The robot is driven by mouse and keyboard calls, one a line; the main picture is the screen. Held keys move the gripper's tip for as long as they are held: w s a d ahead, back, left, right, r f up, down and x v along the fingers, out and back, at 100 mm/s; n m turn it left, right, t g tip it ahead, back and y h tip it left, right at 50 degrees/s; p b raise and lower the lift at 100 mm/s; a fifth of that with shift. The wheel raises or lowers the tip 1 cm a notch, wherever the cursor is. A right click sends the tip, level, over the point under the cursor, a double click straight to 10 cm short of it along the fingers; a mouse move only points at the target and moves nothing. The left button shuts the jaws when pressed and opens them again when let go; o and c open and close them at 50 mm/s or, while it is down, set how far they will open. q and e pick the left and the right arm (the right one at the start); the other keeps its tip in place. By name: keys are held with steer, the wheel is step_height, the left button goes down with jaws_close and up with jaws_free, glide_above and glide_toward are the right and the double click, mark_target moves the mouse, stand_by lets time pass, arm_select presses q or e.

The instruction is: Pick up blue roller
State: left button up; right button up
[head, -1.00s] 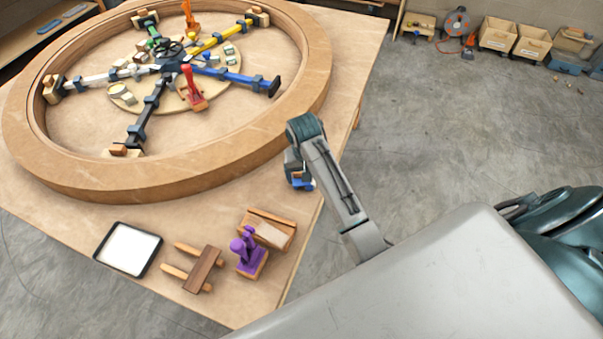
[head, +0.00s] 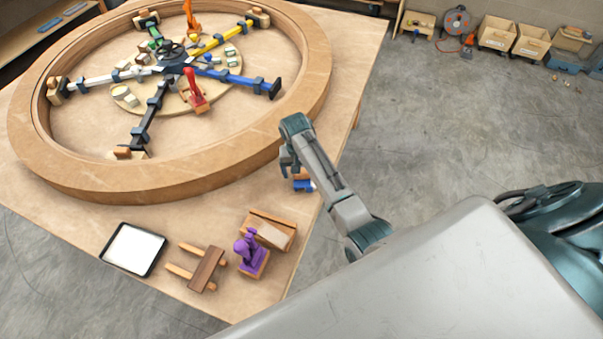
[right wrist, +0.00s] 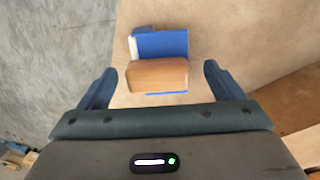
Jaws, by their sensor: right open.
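The blue roller (right wrist: 160,44) lies on the wooden table in the right wrist view. It shows a blue part, a white bit at its left side and a wooden block in front. In the head view the blue roller (head: 304,185) is partly hidden beneath my right arm, near the table's right edge. My right gripper (right wrist: 160,80) is open, with one finger on each side of the roller's wooden part and a gap to both. It points down over the table. My left gripper is in neither view.
A large wooden ring (head: 170,185) lies left of my right gripper. A purple tool (head: 248,251), a brown wooden piece (head: 206,270) and a white tray (head: 133,248) lie on the near part of the table. The floor is open to the right.

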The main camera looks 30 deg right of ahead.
steer(key=shift+d+f+p, duration=0.15)
steer(key=shift+f, duration=0.6)
steer(key=shift+d+f+p, duration=0.1)
steer(key=shift+f+p, duration=0.05)
steer(key=shift+f, duration=0.55)
steer(key=c, duration=1.3)
steer(key=shift+o, duration=0.2)
steer(key=shift+r, duration=0.15)
step_height(320, 180, up, 9)
steer(key=b, duration=0.3)
steer(key=shift+r, duration=0.4)
steer(key=o, duration=0.6)
steer(key=c, duration=0.3)
